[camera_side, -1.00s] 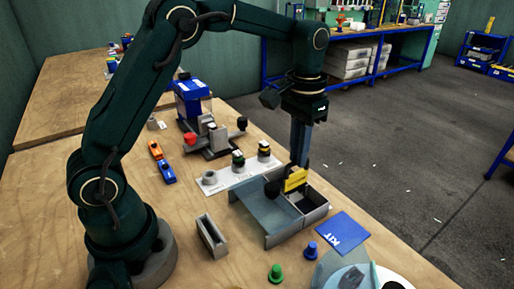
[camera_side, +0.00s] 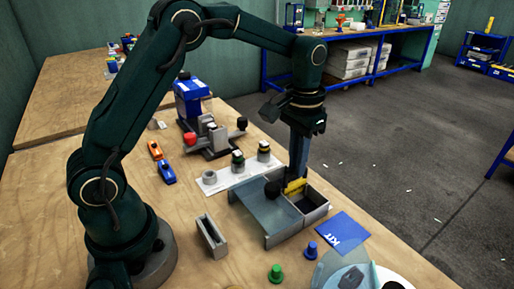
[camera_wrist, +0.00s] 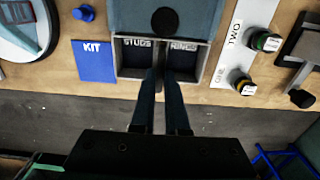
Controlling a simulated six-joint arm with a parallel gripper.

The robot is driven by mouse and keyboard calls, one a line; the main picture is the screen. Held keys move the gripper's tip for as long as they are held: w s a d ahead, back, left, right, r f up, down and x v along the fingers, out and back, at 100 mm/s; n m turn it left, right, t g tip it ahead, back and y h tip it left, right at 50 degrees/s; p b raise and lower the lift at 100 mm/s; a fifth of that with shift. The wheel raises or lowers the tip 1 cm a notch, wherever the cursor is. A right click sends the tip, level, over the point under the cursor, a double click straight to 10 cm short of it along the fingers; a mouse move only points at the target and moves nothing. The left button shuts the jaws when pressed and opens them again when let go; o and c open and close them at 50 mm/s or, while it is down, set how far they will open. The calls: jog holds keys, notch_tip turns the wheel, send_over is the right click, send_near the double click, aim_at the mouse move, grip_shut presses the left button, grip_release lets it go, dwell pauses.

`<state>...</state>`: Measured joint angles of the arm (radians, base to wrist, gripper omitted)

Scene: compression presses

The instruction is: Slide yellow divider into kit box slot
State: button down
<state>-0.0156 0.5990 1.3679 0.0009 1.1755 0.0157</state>
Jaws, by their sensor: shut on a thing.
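The kit box (camera_side: 316,214) is an open grey box with two compartments, marked STUDS and RINGS in the wrist view (camera_wrist: 117,60). The yellow divider (camera_side: 294,186) stands upright at the middle of the box, with only its upper part showing above the walls. My gripper (camera_side: 296,174) is shut on the divider and points straight down over the box. In the wrist view my fingers (camera_wrist: 162,76) come together between the two compartments, and they hide the divider. I cannot tell how deep it sits in the slot.
A grey-blue lid panel (camera_side: 264,214) with a black knob (camera_side: 272,190) adjoins the box. A blue KIT card (camera_side: 343,232) lies beside it. Green (camera_side: 275,273) and blue (camera_side: 310,250) pegs stand nearby. A grey slotted holder (camera_side: 211,237) is left. A white strip (camera_side: 225,178) holds small parts.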

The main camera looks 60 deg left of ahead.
jog(key=shift+f, duration=0.6)
jog(key=c, duration=0.8)
grip_release()
jog(key=shift+c, duration=0.2)
jog(key=shift+r, duration=2.55)
